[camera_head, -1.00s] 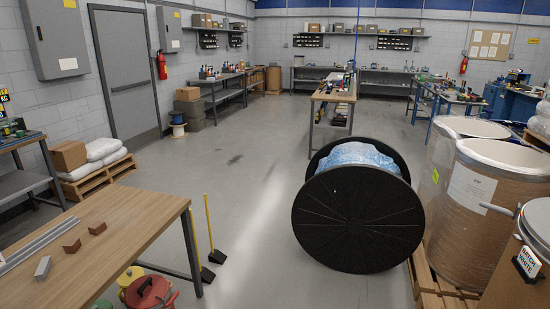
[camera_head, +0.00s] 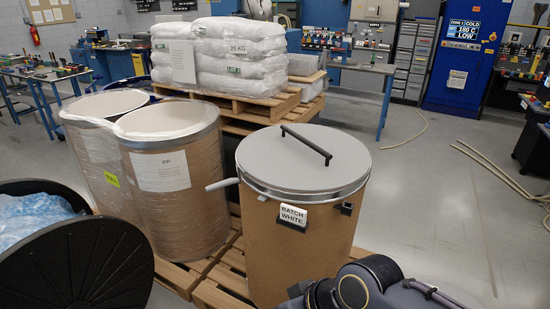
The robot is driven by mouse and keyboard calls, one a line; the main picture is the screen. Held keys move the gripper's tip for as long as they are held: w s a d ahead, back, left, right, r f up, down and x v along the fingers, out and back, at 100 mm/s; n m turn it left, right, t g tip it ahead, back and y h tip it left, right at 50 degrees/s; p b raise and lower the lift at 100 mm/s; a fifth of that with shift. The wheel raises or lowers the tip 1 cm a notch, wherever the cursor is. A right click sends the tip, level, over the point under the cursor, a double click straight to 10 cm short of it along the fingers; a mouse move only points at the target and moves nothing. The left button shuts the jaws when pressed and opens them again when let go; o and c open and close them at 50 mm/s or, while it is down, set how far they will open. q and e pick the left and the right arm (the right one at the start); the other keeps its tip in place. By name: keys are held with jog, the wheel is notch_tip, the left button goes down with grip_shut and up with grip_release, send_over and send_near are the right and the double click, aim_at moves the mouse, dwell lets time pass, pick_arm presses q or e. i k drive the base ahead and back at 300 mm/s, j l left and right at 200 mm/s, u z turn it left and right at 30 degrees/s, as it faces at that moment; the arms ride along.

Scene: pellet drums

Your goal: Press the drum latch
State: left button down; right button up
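The lidded brown drum (camera_head: 290,245) stands upright on a pallet in the middle of the view, with a "BATCH WHITE" label (camera_head: 293,214) on its front. Its grey lid (camera_head: 303,160) is on and carries a black bar handle (camera_head: 306,144). A metal band circles the rim. A light grey lever (camera_head: 222,184) sticks out from the band at the left, apart from the drum wall at its free end. Part of my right arm shows at the bottom right, close to the drum. Neither gripper is in view.
Two open drums, one marked "PP" (camera_head: 165,180), stand to the left. White sacks (camera_head: 235,60) are stacked on pallets (camera_head: 265,107) behind. The floor at right is clear except for hoses (camera_head: 495,172).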

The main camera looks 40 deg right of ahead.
aim_at(231, 181)
jog(key=i+l+z, duration=0.2)
jog(key=i+z, duration=0.3)
jog(key=i+l+z, duration=0.1)
jog(key=i+z, duration=0.4)
jog(key=i+j+z, duration=0.15)
jog(key=i+z, duration=0.3)
